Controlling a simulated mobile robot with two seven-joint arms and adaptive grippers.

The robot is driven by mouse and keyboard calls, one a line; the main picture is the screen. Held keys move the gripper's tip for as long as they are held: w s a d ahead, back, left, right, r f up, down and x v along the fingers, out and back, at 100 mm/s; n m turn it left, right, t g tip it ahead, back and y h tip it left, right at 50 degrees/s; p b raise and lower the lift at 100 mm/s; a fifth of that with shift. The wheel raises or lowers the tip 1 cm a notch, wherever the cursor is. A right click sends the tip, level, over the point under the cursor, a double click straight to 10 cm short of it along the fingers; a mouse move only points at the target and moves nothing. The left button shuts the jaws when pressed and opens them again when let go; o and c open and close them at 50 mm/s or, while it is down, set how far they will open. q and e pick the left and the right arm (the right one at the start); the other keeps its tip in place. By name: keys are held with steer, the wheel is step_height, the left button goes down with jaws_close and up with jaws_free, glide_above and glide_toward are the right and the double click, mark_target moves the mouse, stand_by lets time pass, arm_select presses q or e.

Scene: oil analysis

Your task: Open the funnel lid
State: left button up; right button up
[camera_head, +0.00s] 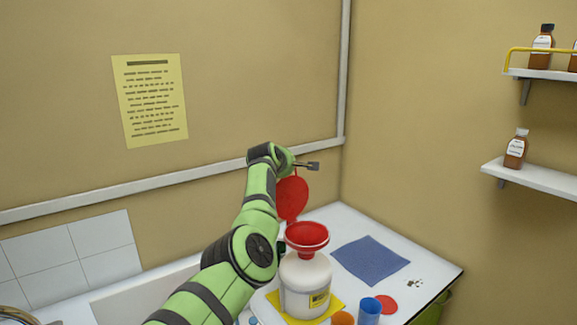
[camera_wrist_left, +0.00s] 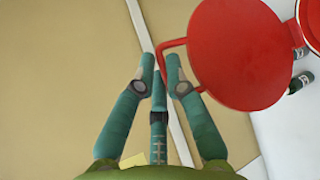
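The red funnel (camera_head: 307,236) sits on top of a white jug (camera_head: 305,282). Its round red lid (camera_head: 291,199) stands roughly upright at the funnel's far left side, tilted up off the opening. My left gripper (camera_head: 312,166) is at the top of the lid, by its handle. In the left wrist view the lid (camera_wrist_left: 238,55) fills the upper right. Its thin handle loop (camera_wrist_left: 162,62) passes between the drawn-in fingertips of my left gripper (camera_wrist_left: 160,62). The fingers look closed around the handle; firm contact is hard to see. My right gripper is not in view.
The jug stands on a yellow mat (camera_head: 336,304). A blue cloth (camera_head: 370,260), a blue cup (camera_head: 369,312) and a red disc (camera_head: 386,304) lie to its right on the white counter (camera_head: 340,220). The walls are close behind. Brown bottles stand on shelves (camera_head: 540,177) at right.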

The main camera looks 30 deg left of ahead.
arm_select(q)
steer(key=o, duration=0.4)
steer(key=shift+s+a, duration=0.1)
steer(key=shift+a, duration=0.05)
steer(key=shift+c, duration=0.2)
steer(key=v, duration=1.2)
steer(key=shift+f, duration=0.1)
